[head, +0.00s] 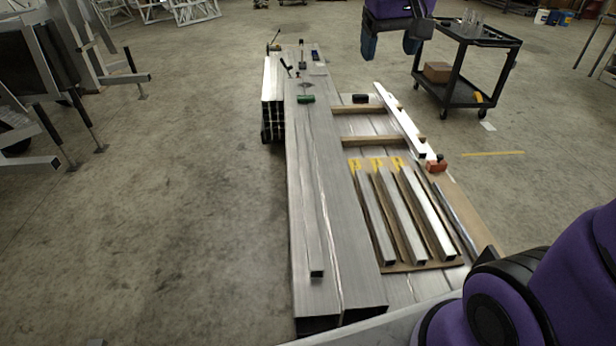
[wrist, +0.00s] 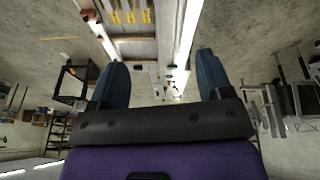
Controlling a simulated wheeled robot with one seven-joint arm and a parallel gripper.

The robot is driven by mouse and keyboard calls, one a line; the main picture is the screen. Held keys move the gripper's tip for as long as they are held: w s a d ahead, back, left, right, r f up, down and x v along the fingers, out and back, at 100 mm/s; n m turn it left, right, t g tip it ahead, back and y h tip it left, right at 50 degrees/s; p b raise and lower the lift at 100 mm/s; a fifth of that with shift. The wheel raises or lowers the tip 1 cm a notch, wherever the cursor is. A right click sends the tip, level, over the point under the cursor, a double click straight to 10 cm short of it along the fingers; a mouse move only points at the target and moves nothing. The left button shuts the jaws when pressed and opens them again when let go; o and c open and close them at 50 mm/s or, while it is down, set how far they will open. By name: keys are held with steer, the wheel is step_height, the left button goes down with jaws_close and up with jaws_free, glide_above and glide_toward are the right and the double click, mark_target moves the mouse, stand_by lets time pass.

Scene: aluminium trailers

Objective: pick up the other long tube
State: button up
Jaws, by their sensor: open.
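A long thin aluminium tube (head: 405,120) lies at a slant across two wooden strips, right of the big beams. In the wrist view a bright tube (wrist: 103,35) at the upper left looks like the same one. Another long narrow tube (head: 313,200) lies lengthwise on top of the left big beam. I cannot tell which the task calls the other one. My gripper (head: 391,42) is raised at the top of the head view, beyond the slanted tube's far end. In the wrist view (wrist: 163,82) its blue fingers are wide apart with nothing between them.
Several shorter tubes (head: 402,218) lie on cardboard with yellow marks. Two big beams (head: 350,235) fill the middle. A black cart (head: 465,60) with a cardboard box (head: 437,71) stands at the right back. A red clamp-like object (head: 436,166) sits by the slanted tube's near end.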

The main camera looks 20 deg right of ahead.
steer(key=w+a+f+g, duration=0.1)
steer(key=w+f, duration=0.2)
steer(key=w, duration=0.3)
steer(key=w+a+f, duration=0.2)
steer(key=w+f, duration=0.1)
steer(key=w, duration=0.3)
steer(key=m+g+y, duration=0.1)
steer(key=m+g, duration=0.1)
steer(key=g, duration=0.2)
glide_above(305, 172)
step_height(305, 172, down, 36)
step_height(305, 172, down, 12)
steer(key=shift+r, duration=0.15)
steer(key=shift+c, duration=0.2)
steer(key=shift+r, duration=0.1)
jaws_close()
